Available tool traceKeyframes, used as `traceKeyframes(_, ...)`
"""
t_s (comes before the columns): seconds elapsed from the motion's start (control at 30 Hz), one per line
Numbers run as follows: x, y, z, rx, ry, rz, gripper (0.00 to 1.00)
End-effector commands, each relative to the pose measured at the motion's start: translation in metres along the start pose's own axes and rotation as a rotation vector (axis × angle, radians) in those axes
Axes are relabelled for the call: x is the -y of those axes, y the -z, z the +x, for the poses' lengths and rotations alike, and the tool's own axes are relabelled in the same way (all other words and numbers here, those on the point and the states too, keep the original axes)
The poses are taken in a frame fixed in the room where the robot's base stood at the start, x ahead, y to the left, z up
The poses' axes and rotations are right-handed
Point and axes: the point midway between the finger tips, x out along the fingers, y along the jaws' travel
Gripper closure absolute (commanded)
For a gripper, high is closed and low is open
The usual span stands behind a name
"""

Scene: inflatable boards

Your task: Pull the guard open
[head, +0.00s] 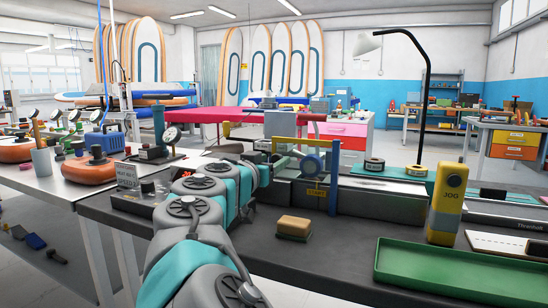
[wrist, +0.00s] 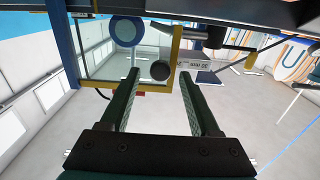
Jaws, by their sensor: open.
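The guard is a clear panel in a yellow frame (wrist: 176,48), seen close up in the wrist view. A round black knob (wrist: 160,70) sits near its corner. My gripper (wrist: 159,73) is open, with one dark finger on each side of the knob. The knob shows between the fingertips, and I cannot tell whether either finger touches it. In the head view the yellow frame (head: 298,141) is at the machine on the bench, beyond my arm, which hides much of that area and my gripper.
A blue round part (wrist: 127,31) shows by the panel. On the dark bench (head: 330,262) are a tan block (head: 294,227), a green tray (head: 440,268) and a yellow JOG box (head: 447,203). A black lamp (head: 426,95) rises behind. Another bench with gauges stands at left.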

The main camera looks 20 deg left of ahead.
Motion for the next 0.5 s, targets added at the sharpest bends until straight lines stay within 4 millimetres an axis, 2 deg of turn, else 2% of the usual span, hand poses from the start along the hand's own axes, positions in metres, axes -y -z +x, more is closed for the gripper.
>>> traceKeyframes(0.17,0.0002,-0.001,0.0127,0.002,0.0,-0.002,0.37)
traceKeyframes(0.47,0.0001,-0.0008,0.0143,0.0,0.0,-0.002,0.37)
traceKeyframes(0.5,0.0001,-0.0008,0.0142,0.0,0.0,-0.002,0.42)
